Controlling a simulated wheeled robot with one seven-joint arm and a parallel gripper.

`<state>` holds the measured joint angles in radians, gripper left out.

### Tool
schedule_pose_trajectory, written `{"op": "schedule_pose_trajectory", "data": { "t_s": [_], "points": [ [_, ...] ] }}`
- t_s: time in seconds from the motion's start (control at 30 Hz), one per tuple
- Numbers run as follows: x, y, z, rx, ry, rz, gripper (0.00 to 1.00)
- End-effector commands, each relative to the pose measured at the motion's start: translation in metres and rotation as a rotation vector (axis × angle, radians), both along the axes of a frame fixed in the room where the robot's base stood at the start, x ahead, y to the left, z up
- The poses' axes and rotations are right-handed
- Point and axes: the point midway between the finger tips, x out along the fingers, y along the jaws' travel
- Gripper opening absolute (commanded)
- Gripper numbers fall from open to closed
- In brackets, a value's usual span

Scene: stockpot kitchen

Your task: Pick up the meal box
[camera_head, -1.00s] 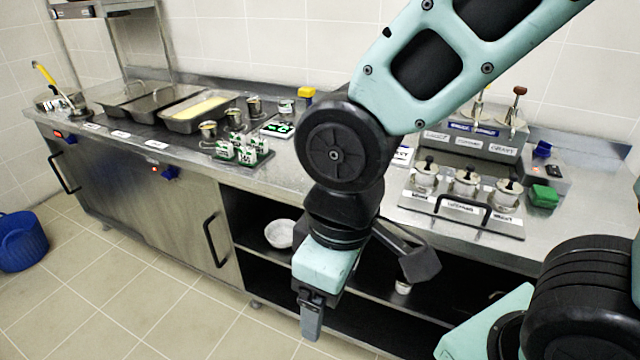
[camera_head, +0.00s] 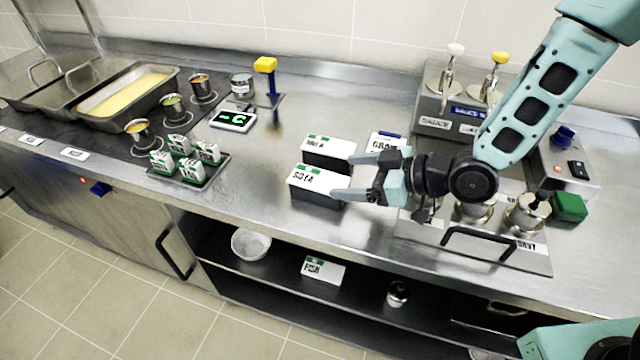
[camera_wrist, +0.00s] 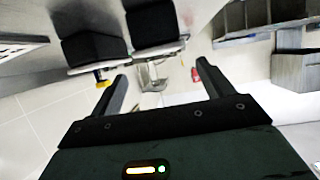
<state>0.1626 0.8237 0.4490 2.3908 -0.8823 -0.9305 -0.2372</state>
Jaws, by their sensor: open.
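Two black boxes with white, green-marked lids stand side by side on the counter, a nearer box (camera_head: 318,186) and a farther box (camera_head: 328,150). Their lid lettering is hard to read, and I cannot tell which is the meal box. A similar white-lidded box (camera_head: 323,269) lies on the shelf below. My gripper (camera_head: 346,177) is open and empty, its fingers pointing left at the right side of the two counter boxes. I cannot tell whether a finger touches them. In the wrist view two dark boxes (camera_wrist: 93,46) show beyond the open fingers (camera_wrist: 160,84), not between them.
A tray of small green-and-white cartons (camera_head: 186,165), a scale (camera_head: 233,120) and a yellow-topped post (camera_head: 265,65) stand to the left. A sauce station (camera_head: 466,106) and a rack with lidded pots (camera_head: 527,213) are at right. The counter's front middle is clear.

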Motion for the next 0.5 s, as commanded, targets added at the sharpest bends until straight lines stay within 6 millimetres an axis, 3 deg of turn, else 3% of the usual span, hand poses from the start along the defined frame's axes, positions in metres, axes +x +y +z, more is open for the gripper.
{"op": "schedule_pose_trajectory", "data": {
  "t_s": [0.5],
  "points": [
    [0.019, 0.049, -0.028, -0.003, 0.002, -0.001, 0.8]
  ]
}}
